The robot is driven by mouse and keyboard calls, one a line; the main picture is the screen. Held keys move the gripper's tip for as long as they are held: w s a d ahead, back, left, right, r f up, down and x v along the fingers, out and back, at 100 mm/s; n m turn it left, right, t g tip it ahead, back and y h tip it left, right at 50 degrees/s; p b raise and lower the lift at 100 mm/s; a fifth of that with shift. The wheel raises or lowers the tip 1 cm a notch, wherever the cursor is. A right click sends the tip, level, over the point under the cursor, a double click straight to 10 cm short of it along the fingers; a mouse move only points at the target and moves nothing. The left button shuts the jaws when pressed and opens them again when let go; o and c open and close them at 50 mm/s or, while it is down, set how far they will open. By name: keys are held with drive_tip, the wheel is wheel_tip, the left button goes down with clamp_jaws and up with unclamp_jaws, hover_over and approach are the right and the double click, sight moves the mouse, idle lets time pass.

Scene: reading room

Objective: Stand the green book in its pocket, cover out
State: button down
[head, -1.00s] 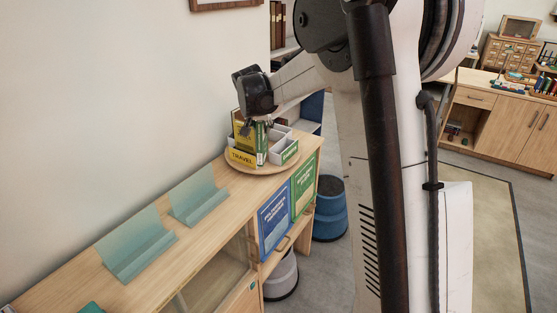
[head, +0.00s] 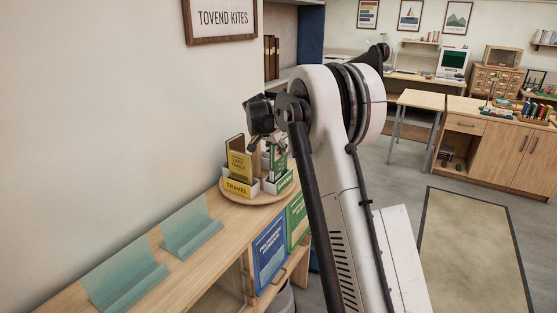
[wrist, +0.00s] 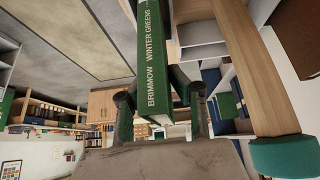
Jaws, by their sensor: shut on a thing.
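My gripper (head: 266,143) is shut on the green book (head: 277,158), over the right side of a round wooden stand (head: 243,200). In the wrist view the green book (wrist: 157,70) sits between the fingers (wrist: 161,98), its spine reading "BRIMMOW WINTER GREENS". In the head view the book is upright, just above or partly within the green-labelled white pocket (head: 278,184); I cannot tell whether it touches the pocket floor. The yellow-labelled TRAVEL pocket (head: 238,188) is to its left, with a yellow book (head: 239,166) standing in it.
The stand is on a long wooden shelf top against the wall. Two teal easels (head: 188,228) (head: 125,277) stand empty in front. Blue (head: 269,254) and green (head: 297,221) picture books face out on the shelf's side. My arm hides part of the right side.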

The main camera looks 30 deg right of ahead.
sight(279, 158)
drive_tip(key=shift+f, duration=1.8)
drive_tip(key=shift+f, duration=0.2)
drive_tip(key=c, duration=1.6)
unclamp_jaws()
drive_tip(key=shift+r+p, duration=0.2)
drive_tip(key=shift+p, duration=0.1)
drive_tip(key=b+v, duration=0.1)
drive_tip(key=v, duration=1.1)
drive_tip(key=shift+s+b, duration=0.1)
drive_tip(key=shift+b, duration=0.2)
